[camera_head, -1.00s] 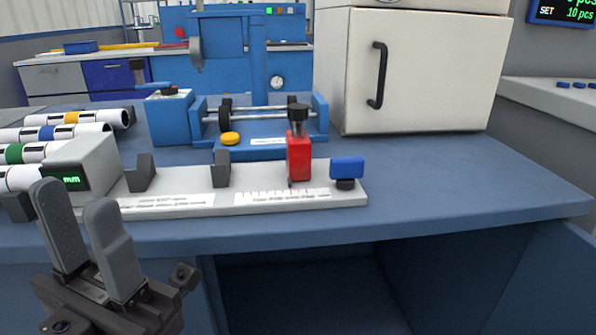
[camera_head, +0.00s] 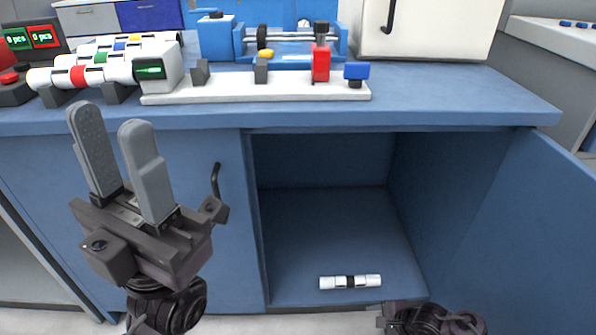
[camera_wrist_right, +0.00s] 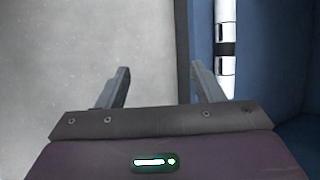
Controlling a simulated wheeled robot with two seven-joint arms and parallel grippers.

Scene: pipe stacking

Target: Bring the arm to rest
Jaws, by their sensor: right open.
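My left gripper (camera_head: 122,165) stands upright in front of the bench at the left of the head view. Its two grey fingers are apart and nothing is between them. My right arm shows only in part at the bottom edge of the head view, right of centre. In the right wrist view my right gripper (camera_wrist_right: 160,82) is open and empty above the grey floor. A white pipe with a black band (camera_head: 350,282) lies on the cupboard floor near its front edge. It also shows in the right wrist view (camera_wrist_right: 226,70), to the right of the fingers.
The cupboard (camera_head: 330,230) is open, with its door (camera_head: 505,225) swung out to the right. On the bench (camera_head: 455,105) stand a white gauge rail (camera_head: 230,90), a rack of banded pipes (camera_head: 95,68), a blue fixture (camera_head: 290,45) and a cream cabinet (camera_head: 440,30).

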